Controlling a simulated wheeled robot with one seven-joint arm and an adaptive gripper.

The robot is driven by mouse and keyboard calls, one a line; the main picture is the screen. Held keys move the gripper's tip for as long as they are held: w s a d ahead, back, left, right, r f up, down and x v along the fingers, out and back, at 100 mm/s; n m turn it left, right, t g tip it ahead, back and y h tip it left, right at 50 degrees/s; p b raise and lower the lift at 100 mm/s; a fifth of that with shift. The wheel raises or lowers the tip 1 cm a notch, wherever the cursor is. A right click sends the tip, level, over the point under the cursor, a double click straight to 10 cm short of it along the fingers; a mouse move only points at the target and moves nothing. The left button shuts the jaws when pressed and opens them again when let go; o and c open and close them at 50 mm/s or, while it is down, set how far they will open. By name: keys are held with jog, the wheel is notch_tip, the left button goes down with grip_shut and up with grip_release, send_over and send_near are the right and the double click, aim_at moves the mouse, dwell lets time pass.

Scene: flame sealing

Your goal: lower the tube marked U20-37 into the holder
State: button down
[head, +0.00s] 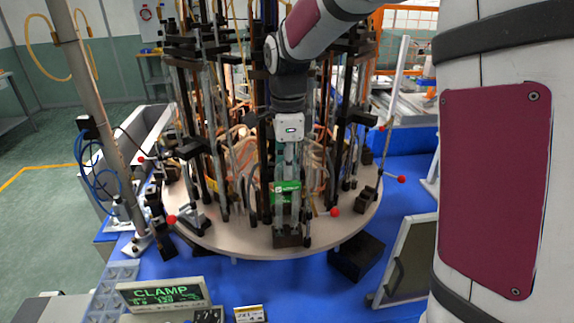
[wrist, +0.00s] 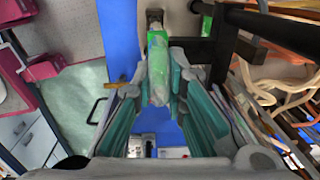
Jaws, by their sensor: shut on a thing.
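A clear tube with a green label (head: 285,193) hangs upright below my gripper (head: 289,150) at the front of the round table. The label's marking is too small to read. The tube also shows in the wrist view (wrist: 158,68), between the teal fingers of my gripper (wrist: 158,88), which is shut on it. A dark block-shaped holder (head: 288,239) stands at the table's front edge, directly below the tube. The tube's lower end is close to the holder, but I cannot tell whether it is inside. The holder seems to show beyond the tube in the wrist view (wrist: 155,17).
The round table (head: 243,240) carries several dark upright posts and orange hoses close behind the tube. Red-knobbed levers (head: 334,211) stand near its rim. A display reading CLAMP (head: 162,294) and a small sign (head: 250,314) stand in front on the blue surface.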

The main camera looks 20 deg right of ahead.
jog(key=shift+f, duration=0.95)
jog(key=c, duration=1.5)
grip_release()
jog(key=shift+c, duration=0.2)
jog(key=shift+r+p, duration=0.55)
jog(key=shift+r, duration=1.7)
jog(key=shift+r, duration=0.1)
